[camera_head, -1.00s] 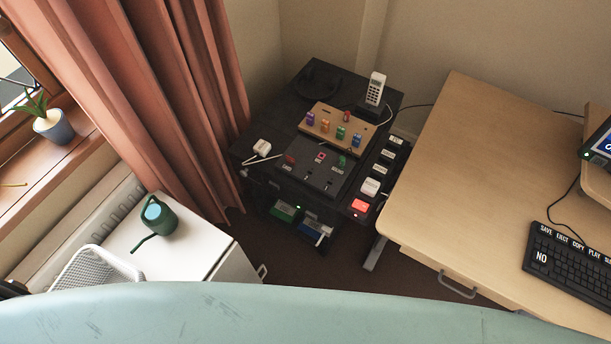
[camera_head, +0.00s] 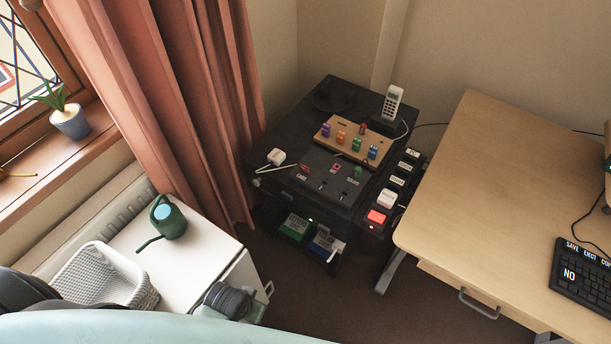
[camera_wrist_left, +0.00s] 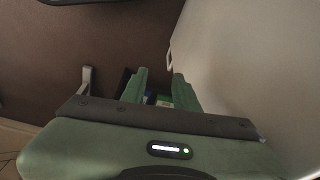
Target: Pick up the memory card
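I cannot make out a memory card in either view. Small coloured pieces, including a purple one (camera_head: 326,131) and an orange one (camera_head: 341,137), stand on a wooden board (camera_head: 335,122) on the black desk unit (camera_head: 285,125). In the left wrist view my left gripper (camera_wrist_left: 160,74) points its two green fingers away from the camera, with a clear gap between them. My right gripper is in neither view.
A green box (camera_head: 295,228) and a blue box (camera_head: 323,243) sit low in the black unit. A white cabinet (camera_head: 200,245) holds a watering can (camera_head: 170,220) and a white basket (camera_head: 100,278). A wooden desk (camera_head: 480,190) stands at right. Brown floor lies between.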

